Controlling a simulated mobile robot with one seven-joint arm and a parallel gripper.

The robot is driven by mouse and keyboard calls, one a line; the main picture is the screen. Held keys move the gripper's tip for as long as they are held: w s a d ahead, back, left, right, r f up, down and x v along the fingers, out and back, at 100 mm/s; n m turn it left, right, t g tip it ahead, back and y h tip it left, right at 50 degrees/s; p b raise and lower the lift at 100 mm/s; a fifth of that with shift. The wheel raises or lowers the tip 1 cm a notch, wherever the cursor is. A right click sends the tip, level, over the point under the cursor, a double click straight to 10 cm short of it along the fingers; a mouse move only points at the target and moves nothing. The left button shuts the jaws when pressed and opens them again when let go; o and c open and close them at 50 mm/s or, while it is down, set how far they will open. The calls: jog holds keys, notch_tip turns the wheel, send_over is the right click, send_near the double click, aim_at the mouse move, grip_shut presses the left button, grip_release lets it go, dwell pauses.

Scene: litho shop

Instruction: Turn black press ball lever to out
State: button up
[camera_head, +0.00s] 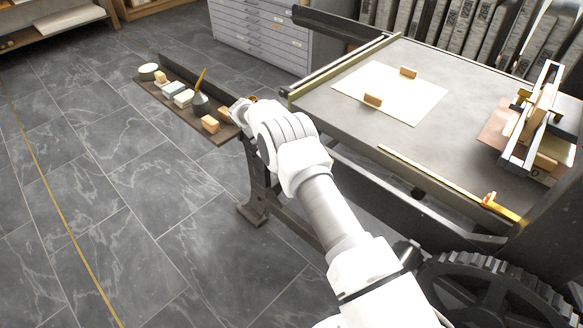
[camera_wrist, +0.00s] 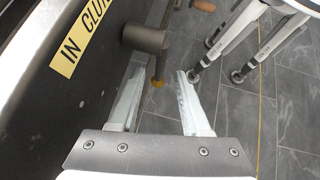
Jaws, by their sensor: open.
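In the wrist view a dark press side panel (camera_wrist: 70,110) fills the left, with a yellow label (camera_wrist: 80,38) reading "IN CLUT…", cut off. A dark round hub (camera_wrist: 145,38) sticks out of the panel, and a thin dark bar with a brownish end (camera_wrist: 157,80) hangs beside it. I cannot tell for sure whether this is the ball lever. My gripper (camera_wrist: 161,84) is open, its two pale fingers apart below the hub, with the bar's end in line between them. Contact cannot be told. In the head view my arm hides the gripper and the lever at the press's left end.
The press bed (camera_head: 340,120) holds a white sheet (camera_head: 385,90) with two wooden blocks. A side shelf (camera_head: 160,85) with small pots and blocks stands left of my arm. A large gear (camera_head: 490,290) is at lower right. Open tiled floor (camera_head: 110,180) lies left.

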jog(key=shift+v, duration=1.1)
